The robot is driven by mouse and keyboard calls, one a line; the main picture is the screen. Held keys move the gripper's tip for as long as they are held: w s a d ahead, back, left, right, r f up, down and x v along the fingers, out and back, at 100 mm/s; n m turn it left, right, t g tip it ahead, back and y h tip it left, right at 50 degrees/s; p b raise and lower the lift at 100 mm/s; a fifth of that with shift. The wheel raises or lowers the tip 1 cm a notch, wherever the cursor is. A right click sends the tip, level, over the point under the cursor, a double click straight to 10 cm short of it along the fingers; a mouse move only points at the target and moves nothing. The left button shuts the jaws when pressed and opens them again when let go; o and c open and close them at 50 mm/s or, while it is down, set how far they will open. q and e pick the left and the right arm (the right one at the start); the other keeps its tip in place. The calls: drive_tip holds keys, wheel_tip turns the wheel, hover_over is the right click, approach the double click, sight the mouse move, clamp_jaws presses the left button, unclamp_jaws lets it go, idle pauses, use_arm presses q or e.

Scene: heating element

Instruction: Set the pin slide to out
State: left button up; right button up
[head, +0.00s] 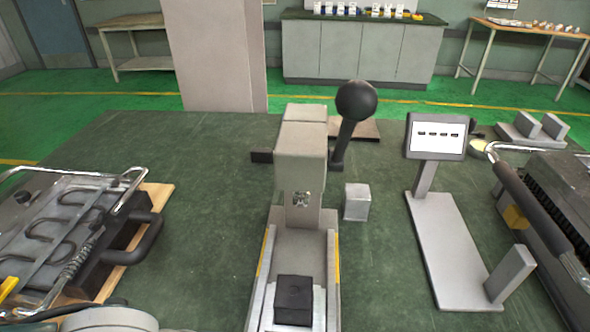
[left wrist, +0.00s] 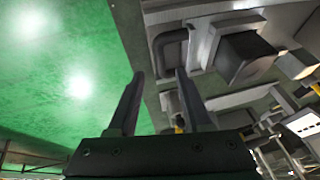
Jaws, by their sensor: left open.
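What seems to be the pin slide is the light grey carriage (head: 322,300) with a black block (head: 294,300) on top, set between rails at the foot of a grey press (head: 302,155). Its front end is cut off in the head view. In the left wrist view, the black block (left wrist: 243,58) shows beside a dark grey loop handle (left wrist: 160,48). My left gripper (left wrist: 160,74) is open and empty, its fingertips pointing towards the handle, apparently short of it. My left gripper's fingers are not in the head view. My right gripper is not in view.
A lever with a black ball (head: 356,101) rises behind the press. A small grey block (head: 357,202) stands right of it. A fixture with bent rods (head: 60,235) is at left; a display stand (head: 437,137) and dark machine (head: 550,190) are at right.

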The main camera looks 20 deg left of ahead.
use_arm(q)
drive_tip(key=p+v, duration=0.1)
drive_tip(key=v, duration=0.5)
drive_tip(key=shift+r, duration=0.2)
